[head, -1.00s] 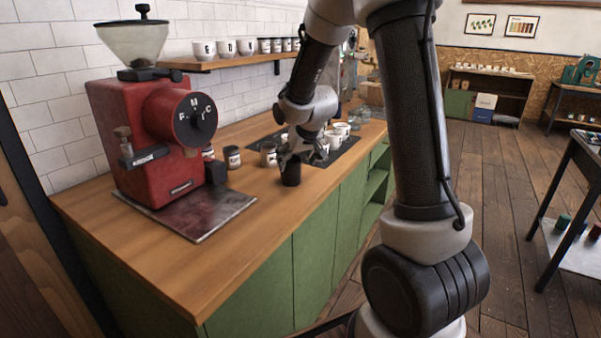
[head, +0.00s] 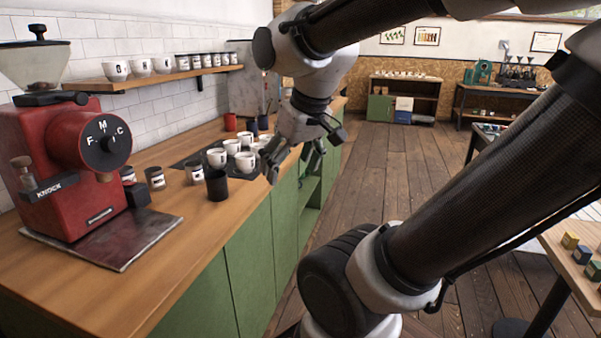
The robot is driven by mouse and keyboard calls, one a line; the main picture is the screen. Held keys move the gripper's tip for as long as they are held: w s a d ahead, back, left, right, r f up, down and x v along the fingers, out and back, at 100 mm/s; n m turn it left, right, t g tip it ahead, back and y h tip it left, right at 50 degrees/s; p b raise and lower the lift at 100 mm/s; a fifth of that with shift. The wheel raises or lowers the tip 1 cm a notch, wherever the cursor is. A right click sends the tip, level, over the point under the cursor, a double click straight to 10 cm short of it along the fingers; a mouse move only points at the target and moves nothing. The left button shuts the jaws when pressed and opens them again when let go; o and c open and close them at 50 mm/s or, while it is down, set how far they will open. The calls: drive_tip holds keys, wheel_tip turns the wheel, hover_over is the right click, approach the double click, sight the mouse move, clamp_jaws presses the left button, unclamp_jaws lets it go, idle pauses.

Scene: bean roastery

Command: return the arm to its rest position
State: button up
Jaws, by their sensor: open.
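My gripper (head: 291,168) is open and appears empty. It hangs near the front edge of the wooden counter (head: 170,262), to the right of the white cups. My arm reaches across the upper right of the head view, bent at the elbow. A black cup (head: 217,185) stands upright on the counter to the left of my gripper, apart from it.
A red grinder (head: 70,165) stands on the counter at left. Several white cups (head: 245,162) stand on a dark mat; small labelled jars (head: 155,178) stand nearby. A wall shelf (head: 150,78) holds cups and jars. A table (head: 575,245) is at right. The floor (head: 400,180) between is clear.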

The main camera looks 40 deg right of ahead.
drive_tip(key=s, duration=0.4)
drive_tip(key=shift+f, duration=0.25)
